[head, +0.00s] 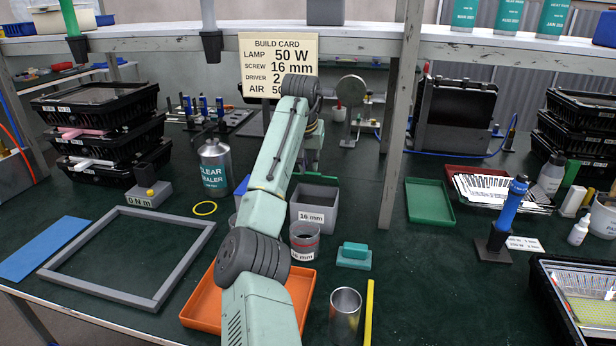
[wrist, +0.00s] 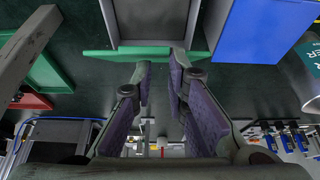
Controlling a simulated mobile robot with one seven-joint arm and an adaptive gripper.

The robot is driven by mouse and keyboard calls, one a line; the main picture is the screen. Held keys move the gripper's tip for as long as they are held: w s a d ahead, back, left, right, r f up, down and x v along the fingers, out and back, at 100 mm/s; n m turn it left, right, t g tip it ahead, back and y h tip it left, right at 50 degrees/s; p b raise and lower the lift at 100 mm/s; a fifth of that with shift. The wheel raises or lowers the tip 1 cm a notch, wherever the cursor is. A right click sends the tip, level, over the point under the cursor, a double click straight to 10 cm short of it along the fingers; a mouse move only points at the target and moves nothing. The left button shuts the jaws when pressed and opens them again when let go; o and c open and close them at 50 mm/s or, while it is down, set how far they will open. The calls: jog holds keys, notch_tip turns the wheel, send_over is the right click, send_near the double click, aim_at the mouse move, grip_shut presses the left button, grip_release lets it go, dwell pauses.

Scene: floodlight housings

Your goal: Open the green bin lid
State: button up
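The green lid (wrist: 160,53) shows in the wrist view as a narrow green strip along the near edge of a grey bin (wrist: 157,8). In the head view a small part of the green lid (head: 318,179) shows behind the grey bin labelled 16 mm (head: 313,203). My gripper (wrist: 161,60) is open, with a gap between its two purple-padded fingers. Its fingertips are at or very near the green strip; I cannot tell whether they touch it. In the head view my arm hides most of the gripper and the lid area.
A blue panel (wrist: 263,25) lies right beside the grey bin in the wrist view. The shelf post (head: 401,120) and an open green tray (head: 429,202) are to the right. An orange tray (head: 196,307) lies in front.

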jog(key=shift+o, duration=1.3)
jog(key=shift+s+d, duration=0.15)
jog(key=shift+d, duration=0.75)
jog(key=o, duration=0.6)
jog(key=shift+d, duration=0.1)
jog(key=shift+c, duration=0.2)
jog(key=o, duration=0.4)
jog(key=shift+f, duration=0.1)
jog(key=shift+a, duration=0.3)
jog(key=v, duration=1.2)
